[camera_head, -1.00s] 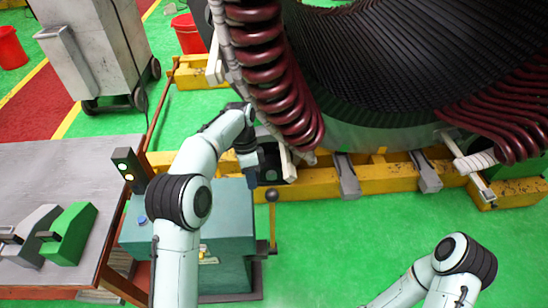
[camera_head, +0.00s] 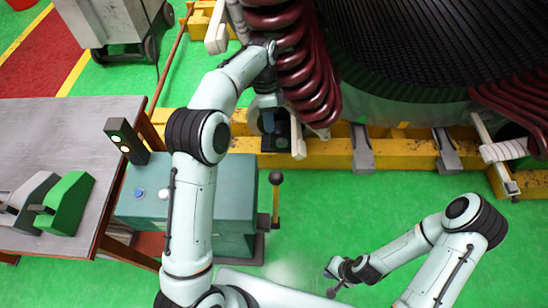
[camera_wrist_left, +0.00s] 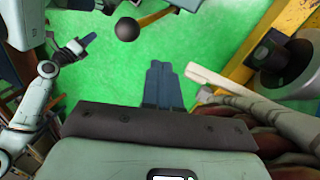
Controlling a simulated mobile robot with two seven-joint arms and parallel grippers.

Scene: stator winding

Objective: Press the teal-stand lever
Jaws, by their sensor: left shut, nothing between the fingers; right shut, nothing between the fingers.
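The teal stand (camera_head: 240,200) is left of centre in the head view. Its lever is a yellow rod (camera_head: 276,207) with a black ball knob (camera_head: 276,178), standing upright at the stand's right side. The knob also shows at the top of the left wrist view (camera_wrist_left: 127,29). My left gripper (camera_head: 268,125) points down beyond the lever, by the maroon coils, apart from the knob. Its dark fingers (camera_wrist_left: 160,68) are together and empty in the left wrist view. My right gripper (camera_head: 334,290) is shut and empty, low in the head view, right of the stand.
The stator (camera_head: 400,60) with maroon coils (camera_head: 300,70) fills the upper right above a yellow beam (camera_head: 400,152). A signal light (camera_head: 125,140) and a table (camera_head: 60,130) stand left of the stand. Green floor right of the lever is clear.

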